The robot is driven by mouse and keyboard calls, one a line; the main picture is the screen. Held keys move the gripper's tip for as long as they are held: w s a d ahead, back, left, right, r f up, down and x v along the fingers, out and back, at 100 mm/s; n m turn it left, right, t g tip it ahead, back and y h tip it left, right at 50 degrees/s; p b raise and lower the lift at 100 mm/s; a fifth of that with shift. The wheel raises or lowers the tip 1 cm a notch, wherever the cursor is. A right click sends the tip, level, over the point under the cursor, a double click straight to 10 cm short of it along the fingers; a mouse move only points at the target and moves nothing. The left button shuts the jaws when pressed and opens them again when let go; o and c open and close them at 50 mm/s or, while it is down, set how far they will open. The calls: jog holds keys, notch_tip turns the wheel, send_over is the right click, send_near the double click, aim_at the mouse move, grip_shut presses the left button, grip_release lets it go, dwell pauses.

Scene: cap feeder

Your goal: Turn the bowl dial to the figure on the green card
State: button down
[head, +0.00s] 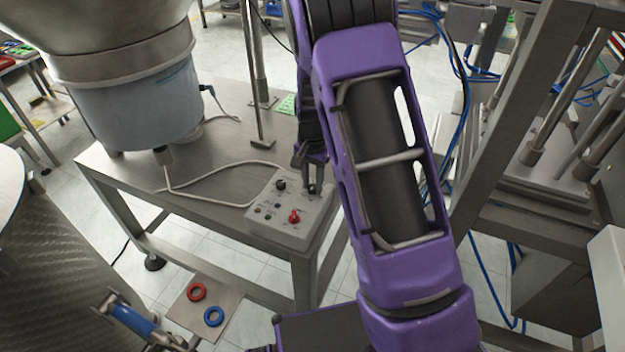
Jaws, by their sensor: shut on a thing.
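The grey control box (268,226) sits on the near right corner of the steel table. A black dial (280,184) and a red knob (295,216) show on its top, with small buttons beside them. My gripper (312,189) points down at the box's far right part, to the right of the black dial. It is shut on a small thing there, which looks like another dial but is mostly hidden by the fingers. The green card (287,104) lies at the table's far edge, partly behind my arm; its figure is too small to read.
The large feeder bowl (135,95) stands on the left of the steel table (215,145). A pale cable (200,190) runs from it to the box. A metal post (260,90) rises near the card. A plate with red (197,291) and blue (214,317) rings is at front. Steel frame at right.

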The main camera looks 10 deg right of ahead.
aim_at(313, 186)
jog(key=m+p, duration=0.1)
jog(key=m, duration=0.4)
jog(key=shift+r+m+p, duration=0.15)
jog(key=shift+m+p, duration=0.15)
jog(key=shift+p, duration=0.1)
jog(key=shift+m+p, duration=0.9)
jog(key=shift+m, duration=1.3)
jog(key=c, duration=0.6)
grip_release()
notch_tip(313, 186, up, 17)
jog(key=shift+p, duration=0.45)
jog(key=shift+r, duration=0.1)
